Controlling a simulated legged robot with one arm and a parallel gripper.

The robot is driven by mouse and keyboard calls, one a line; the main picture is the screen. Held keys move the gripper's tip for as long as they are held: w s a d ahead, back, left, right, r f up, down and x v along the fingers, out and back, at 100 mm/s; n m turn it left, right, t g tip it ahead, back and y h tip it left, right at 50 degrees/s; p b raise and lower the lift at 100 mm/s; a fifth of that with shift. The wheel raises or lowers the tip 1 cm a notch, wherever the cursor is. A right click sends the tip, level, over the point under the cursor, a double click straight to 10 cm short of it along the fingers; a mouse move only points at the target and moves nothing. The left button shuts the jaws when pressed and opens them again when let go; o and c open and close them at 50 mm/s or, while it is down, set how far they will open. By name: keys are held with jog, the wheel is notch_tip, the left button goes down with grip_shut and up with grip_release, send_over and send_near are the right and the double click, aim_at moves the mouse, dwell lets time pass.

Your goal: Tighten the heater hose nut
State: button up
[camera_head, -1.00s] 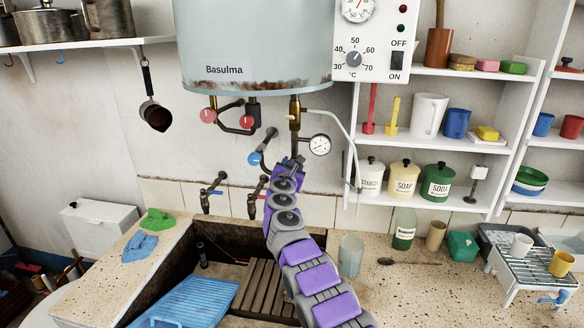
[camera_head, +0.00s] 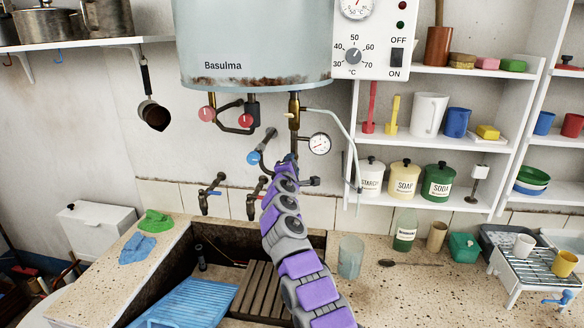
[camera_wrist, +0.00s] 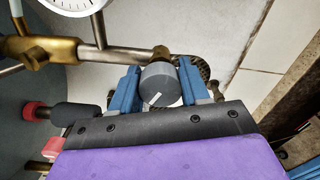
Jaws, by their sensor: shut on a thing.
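The heater hose nut (camera_wrist: 165,76) shows in the wrist view as a round dark grey piece with a white mark on its face. It sits at the end of a brass fitting on a pipe. My gripper (camera_wrist: 158,86) has its blue jaws on the left and right of the nut and is shut on it. In the head view my purple and grey arm reaches up to the piping under the water heater (camera_head: 255,50). The arm hides the nut and most of the gripper there.
A round gauge (camera_head: 319,144) hangs close to the gripper, with a pale bent pipe (camera_head: 350,135) to its right. Red and blue tap handles are on the left. A stone trough with a blue washboard (camera_head: 190,302) lies below. A glass (camera_head: 351,257) stands on the counter right of my arm.

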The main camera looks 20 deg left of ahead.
jog(key=m, duration=0.3)
jog(key=m+p, duration=0.1)
jog(key=m, duration=0.3)
jog(key=shift+r+p, duration=0.1)
jog(key=shift+p, duration=0.25)
jog(key=shift+m+p, duration=0.7)
jog(key=shift+m, duration=2)
jog(key=o, duration=1)
jog(key=shift+f, duration=0.2)
jog(key=shift+o, duration=0.2)
jog(key=shift+f, duration=0.1)
